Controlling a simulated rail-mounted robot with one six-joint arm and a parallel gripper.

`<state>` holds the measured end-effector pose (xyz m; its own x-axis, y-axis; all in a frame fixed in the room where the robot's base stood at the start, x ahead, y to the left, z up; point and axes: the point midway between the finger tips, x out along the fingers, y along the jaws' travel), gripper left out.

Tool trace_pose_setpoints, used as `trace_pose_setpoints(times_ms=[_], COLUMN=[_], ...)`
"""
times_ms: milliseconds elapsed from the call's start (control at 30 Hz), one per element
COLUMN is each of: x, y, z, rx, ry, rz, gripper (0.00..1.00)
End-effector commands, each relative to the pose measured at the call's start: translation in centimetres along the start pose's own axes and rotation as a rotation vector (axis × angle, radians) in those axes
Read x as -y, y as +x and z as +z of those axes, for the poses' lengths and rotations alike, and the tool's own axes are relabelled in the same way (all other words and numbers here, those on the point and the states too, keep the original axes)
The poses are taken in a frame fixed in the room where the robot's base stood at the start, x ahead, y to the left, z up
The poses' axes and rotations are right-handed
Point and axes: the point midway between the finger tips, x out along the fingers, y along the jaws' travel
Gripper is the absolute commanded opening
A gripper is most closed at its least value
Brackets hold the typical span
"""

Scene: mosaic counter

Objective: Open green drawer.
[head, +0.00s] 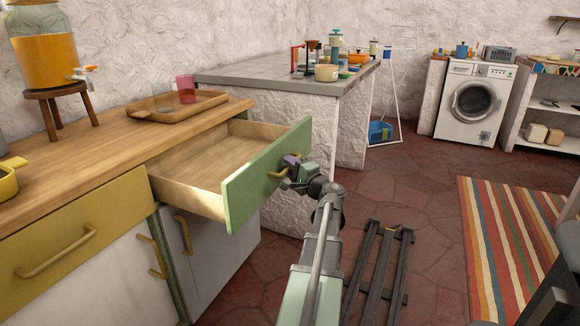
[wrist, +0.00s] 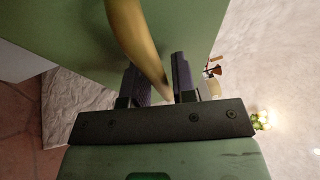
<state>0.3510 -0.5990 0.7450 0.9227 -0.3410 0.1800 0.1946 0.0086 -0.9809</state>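The green drawer (head: 262,176) is pulled well out of the counter, and its empty wooden inside shows. Its curved brass handle (head: 278,174) is on the green front. My gripper (head: 293,168) is at this handle. In the wrist view the green front (wrist: 75,35) fills the upper left. The brass handle (wrist: 140,45) runs down between the two dark fingers of my gripper (wrist: 160,75) and partly hides the left one.
A yellow drawer (head: 80,225) is shut on the left, with cabinet doors below. A tray (head: 180,105) with two cups and a drink dispenser (head: 45,45) stand on the counter. A stone-topped counter (head: 300,80) is behind. A dark slatted rack (head: 378,265) is on the floor at right.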

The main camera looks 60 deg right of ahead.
Motion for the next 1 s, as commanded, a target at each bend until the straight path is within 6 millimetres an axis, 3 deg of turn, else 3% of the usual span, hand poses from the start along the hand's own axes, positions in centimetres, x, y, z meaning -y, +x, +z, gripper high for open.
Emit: trace_pose_setpoints(times_ms=[167,500,600,1000], x=[-0.1,-0.2,-0.1,0.0], y=[-1.0,-8.9,-10.3,-10.8], z=[0.0,0.1,0.1,0.0], rx=[-0.002,-0.003,-0.002,0.001], ry=[-0.001,0.0,-0.001,0.0], rz=[0.0,-0.001,0.0,0.0], gripper=[0.25,0.25,0.25,0.25])
